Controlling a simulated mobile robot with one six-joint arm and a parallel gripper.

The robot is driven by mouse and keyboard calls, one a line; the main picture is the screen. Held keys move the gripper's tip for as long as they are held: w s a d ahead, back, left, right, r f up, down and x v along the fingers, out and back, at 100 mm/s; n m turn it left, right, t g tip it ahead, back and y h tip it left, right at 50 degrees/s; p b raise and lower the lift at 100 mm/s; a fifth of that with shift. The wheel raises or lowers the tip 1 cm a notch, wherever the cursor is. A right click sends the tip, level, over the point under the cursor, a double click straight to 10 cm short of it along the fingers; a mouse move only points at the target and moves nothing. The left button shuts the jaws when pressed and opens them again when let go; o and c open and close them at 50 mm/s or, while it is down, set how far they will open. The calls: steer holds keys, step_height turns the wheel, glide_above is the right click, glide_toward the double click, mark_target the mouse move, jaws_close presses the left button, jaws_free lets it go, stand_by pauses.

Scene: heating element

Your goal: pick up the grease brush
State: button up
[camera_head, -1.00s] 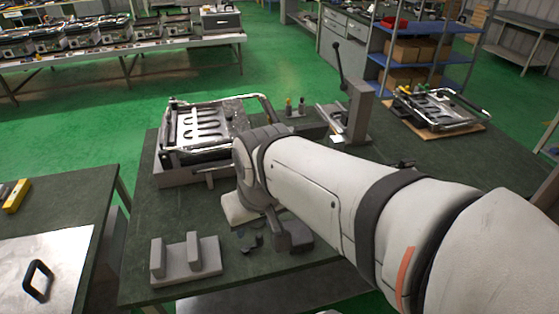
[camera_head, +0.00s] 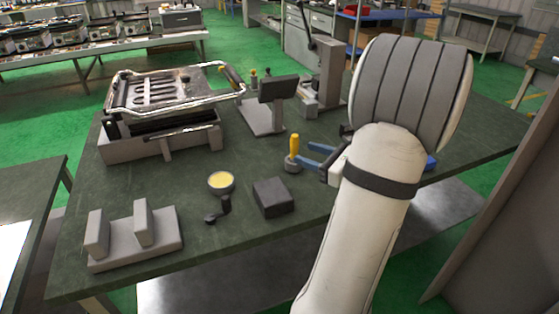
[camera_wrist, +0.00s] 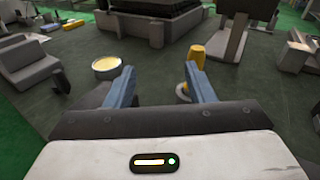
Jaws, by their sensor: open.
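A yellow-handled tool, which looks like the grease brush (camera_head: 294,145), stands upright in a small grey holder (camera_head: 292,165) on the dark green table. It also shows in the wrist view (camera_wrist: 197,54), just beyond the right finger; its lower end is partly hidden there. My gripper (camera_head: 312,156) is open and empty, its two blue fingers pointing left toward the yellow handle. In the wrist view, the gap between the fingertips (camera_wrist: 160,72) lies left of the handle. I see no contact.
A round grey pot of yellow grease (camera_head: 221,181) and a dark block (camera_head: 272,197) sit nearby. A grey two-post stand (camera_head: 135,238) is front left. A metal-framed heating unit (camera_head: 160,125) stands behind, with a dark-screened stand (camera_head: 277,90) beside it.

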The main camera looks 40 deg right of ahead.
mark_target(298, 141)
steer(key=s+d+f+m+t+h, duration=0.1)
steer(key=d+f+m+t+h, duration=0.1)
steer(key=d, duration=0.2)
steer(key=shift+m, duration=0.3)
steer(key=w, duration=0.3)
steer(key=w+a+b, duration=0.1)
steer(key=w, duration=0.7)
steer(key=shift+w+a+r, duration=0.1)
steer(key=shift+a+r, duration=0.15)
jaws_close()
step_height(298, 141, up, 10)
steer(key=shift+p, duration=0.75)
